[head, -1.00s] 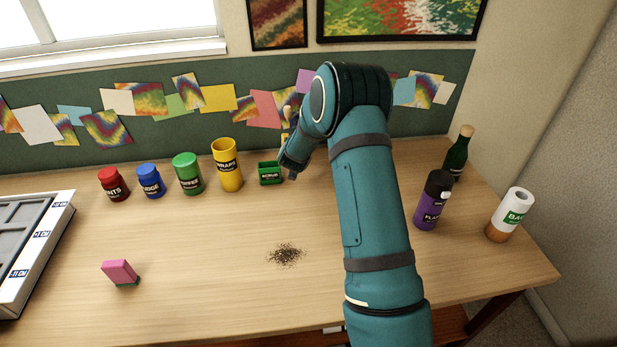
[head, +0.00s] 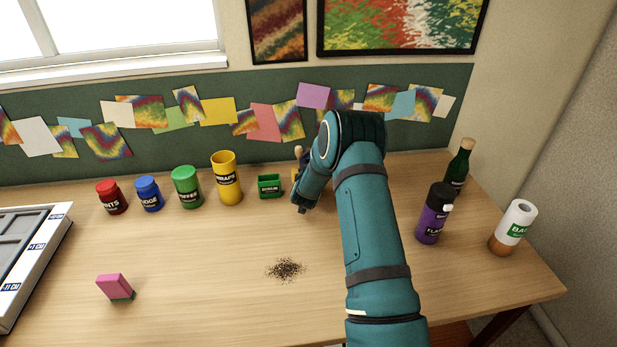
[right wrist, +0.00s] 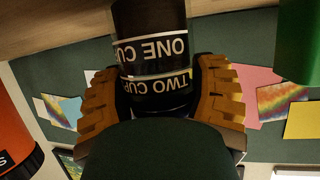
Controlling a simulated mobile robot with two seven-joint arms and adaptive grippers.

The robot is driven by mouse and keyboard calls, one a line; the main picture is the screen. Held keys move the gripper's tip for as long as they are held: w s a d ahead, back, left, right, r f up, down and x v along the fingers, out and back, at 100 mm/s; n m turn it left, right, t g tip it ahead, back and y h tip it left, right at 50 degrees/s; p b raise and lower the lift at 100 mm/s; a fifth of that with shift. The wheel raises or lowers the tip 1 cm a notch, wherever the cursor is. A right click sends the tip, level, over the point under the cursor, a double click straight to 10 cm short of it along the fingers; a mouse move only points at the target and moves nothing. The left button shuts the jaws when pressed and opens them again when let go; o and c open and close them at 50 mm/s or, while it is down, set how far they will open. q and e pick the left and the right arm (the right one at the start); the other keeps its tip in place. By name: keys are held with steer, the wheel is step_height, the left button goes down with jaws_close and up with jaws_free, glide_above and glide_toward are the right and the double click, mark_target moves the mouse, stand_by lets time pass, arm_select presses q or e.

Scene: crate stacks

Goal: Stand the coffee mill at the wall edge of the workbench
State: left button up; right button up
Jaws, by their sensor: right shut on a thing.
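The coffee mill is a dark cylinder with white ONE CUP and TWO CUPS marks (right wrist: 152,22). It appears upside down in the right wrist view. My right gripper (right wrist: 160,100) is shut on it, one ribbed brown finger on each side. In the head view my right arm hides most of the mill and gripper; a small pale knob (head: 298,152), apparently the mill's, shows beside the wrist near the green wall board. Its base is out of sight, so I cannot tell whether it touches the workbench (head: 210,245). My left gripper is not in view.
A green box (head: 270,186) stands just left of my right wrist, with a yellow canister (head: 228,180) and several jars further left. A purple bottle (head: 434,213), green bottle (head: 458,165) and paper roll (head: 513,228) stand right. Dark grounds (head: 286,269) and a pink block (head: 115,287) lie forward.

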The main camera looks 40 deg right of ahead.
steer(key=shift+f, duration=0.15)
steer(key=shift+f, duration=0.15)
steer(key=o, duration=1.3)
steer(key=shift+o, duration=0.2)
steer(key=shift+r, duration=0.2)
steer(key=p+v, duration=0.1)
steer(key=v, duration=1.1)
steer(key=shift+f, duration=0.1)
